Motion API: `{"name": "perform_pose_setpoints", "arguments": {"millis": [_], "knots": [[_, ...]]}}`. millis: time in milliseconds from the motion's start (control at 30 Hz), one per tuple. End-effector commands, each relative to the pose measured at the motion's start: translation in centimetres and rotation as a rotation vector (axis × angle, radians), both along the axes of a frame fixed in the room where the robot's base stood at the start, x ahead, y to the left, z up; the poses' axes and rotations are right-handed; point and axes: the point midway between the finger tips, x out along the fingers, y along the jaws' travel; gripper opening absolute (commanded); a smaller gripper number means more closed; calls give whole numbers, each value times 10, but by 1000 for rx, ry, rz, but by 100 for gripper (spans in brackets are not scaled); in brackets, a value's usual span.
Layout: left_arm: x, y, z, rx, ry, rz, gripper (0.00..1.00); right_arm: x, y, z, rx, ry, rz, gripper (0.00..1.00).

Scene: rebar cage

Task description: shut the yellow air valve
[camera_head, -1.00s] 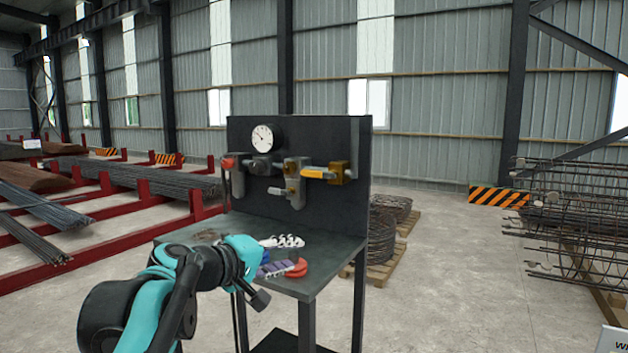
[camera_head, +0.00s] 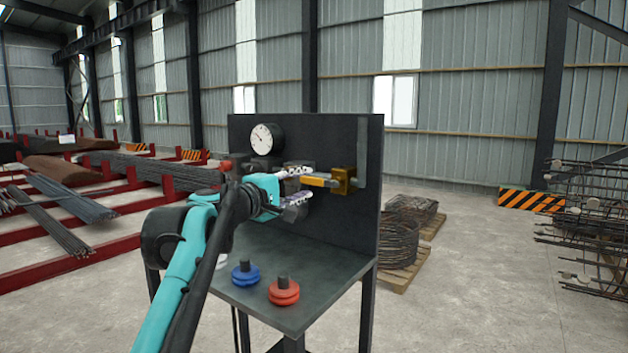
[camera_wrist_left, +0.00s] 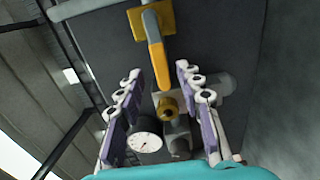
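The yellow air valve (camera_head: 343,181) is on the upright dark panel, with its yellow lever (camera_head: 318,181) pointing level to the left. My left gripper (camera_head: 308,186) is open in front of the panel, one finger above the lever and one below. In the left wrist view, the lever (camera_wrist_left: 155,62) reaches down from the valve body (camera_wrist_left: 151,22), and its free end lies between the fingertips of the left gripper (camera_wrist_left: 160,73). Clear gaps show on both sides, so the fingers do not look closed on it. My right gripper is not in view.
A round gauge (camera_head: 262,139) is on the panel above left. A blue knobbed object (camera_head: 245,273) and a red one (camera_head: 284,291) stand on the bench (camera_head: 325,272). Coiled wire (camera_head: 400,242) on pallets is behind right. Open floor (camera_head: 480,290) lies right.

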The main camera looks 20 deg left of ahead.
Motion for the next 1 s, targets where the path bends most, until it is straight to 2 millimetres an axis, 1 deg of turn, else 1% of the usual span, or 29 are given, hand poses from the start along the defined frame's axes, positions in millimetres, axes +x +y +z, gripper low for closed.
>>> {"name": "perform_pose_setpoints", "arguments": {"millis": [33,100,233,367,600,667,700,733,767,1000], "knots": [[9,-4,1,0,0,-2,36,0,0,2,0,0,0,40],[19,-8,0,0,0,-2,36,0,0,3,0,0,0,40],[33,-13,1,0,0,-1,36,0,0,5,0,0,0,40],[39,-15,0,1,0,-1,36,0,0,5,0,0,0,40],[39,-15,0,1,1,0,36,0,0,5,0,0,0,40],[39,-15,0,1,1,0,20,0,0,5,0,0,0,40],[39,-15,0,1,1,0,10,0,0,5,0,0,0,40],[39,-15,0,1,1,0,2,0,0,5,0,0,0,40],[39,-15,0,1,1,0,0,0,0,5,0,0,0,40],[39,-15,-1,2,0,0,0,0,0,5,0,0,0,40]]}}
